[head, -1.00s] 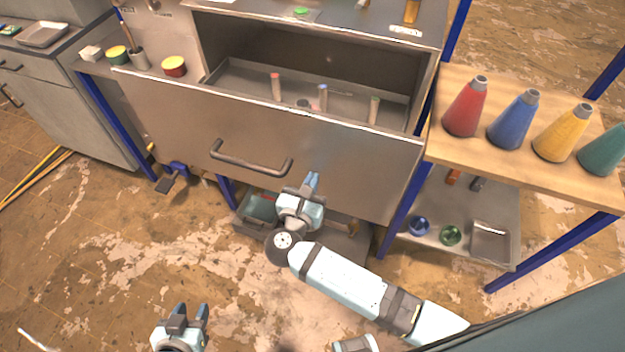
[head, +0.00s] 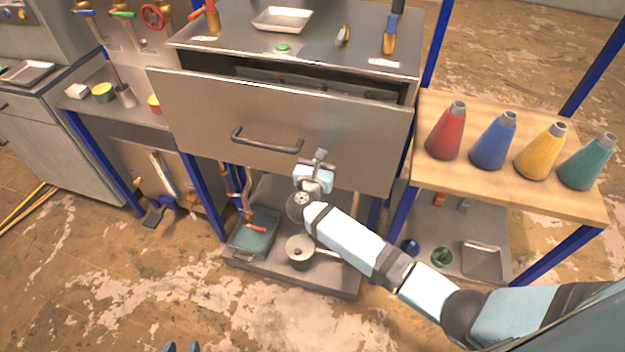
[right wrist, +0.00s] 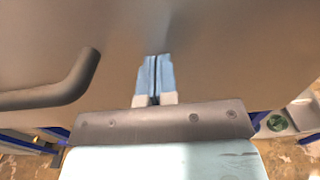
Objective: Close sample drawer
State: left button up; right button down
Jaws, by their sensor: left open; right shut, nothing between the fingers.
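The sample drawer (head: 346,129) has a wide grey metal front with a dark bar handle (head: 266,144). It stands out a little from its cabinet, and a narrow dark gap shows above its front edge. Most of its inside is hidden. My right gripper (head: 319,158) is at the drawer front, below and right of the handle. In the right wrist view its blue fingers (right wrist: 155,62) are shut and empty, tips at the metal panel, with the handle (right wrist: 55,90) to their left.
A wooden-topped bench (head: 520,192) with red, blue, yellow and teal cones stands right of the drawer. The cabinet top (head: 310,52) holds a tray, a green button and tools. A low shelf (head: 290,277) with a bin lies under the drawer.

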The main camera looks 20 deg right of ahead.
jog(key=b+x, duration=0.2)
jog(key=x, duration=0.8)
jog(key=shift+w+d+f, duration=0.1)
jog(key=shift+w+d, duration=0.05)
jog(key=shift+w, duration=0.05)
jog(key=shift+w+d+r, duration=0.15)
jog(key=shift+d+r, duration=0.05)
jog(key=shift+r, duration=0.15)
